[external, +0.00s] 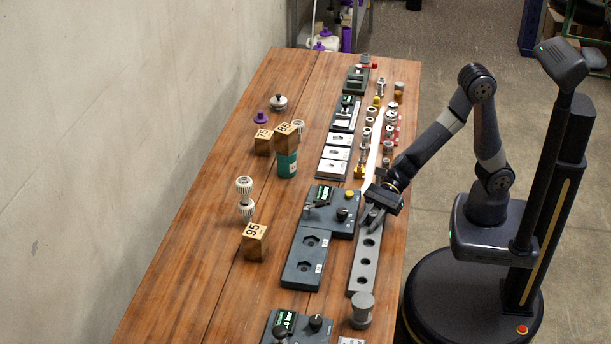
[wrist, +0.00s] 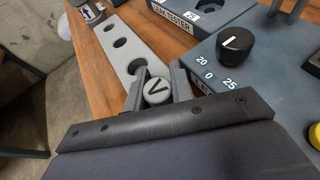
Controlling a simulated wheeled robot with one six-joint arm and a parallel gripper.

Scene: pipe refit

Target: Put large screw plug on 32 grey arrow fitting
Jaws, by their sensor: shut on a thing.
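My gripper (external: 373,216) is low over the far end of a grey rack with holes (external: 357,279). In the wrist view my gripper (wrist: 155,90) is shut on a round grey piece (wrist: 156,91) with a dark V-shaped mark on top. Its lower part is hidden, so I cannot tell if it is in a rack hole. A large grey cylinder (external: 362,309) stands near the rack's near end; it also shows in the wrist view (wrist: 93,13), with a label on its side. I cannot tell for sure which piece is the screw plug and which the arrow fitting.
A dark leak tester (external: 331,211) with a black knob (wrist: 235,44) stands close beside my gripper. A dark plate with recesses (external: 306,257) lies left of the rack. Several metal fittings (external: 389,130) stand farther back. Wooden cubes (external: 255,241) stand left, where much tabletop is clear.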

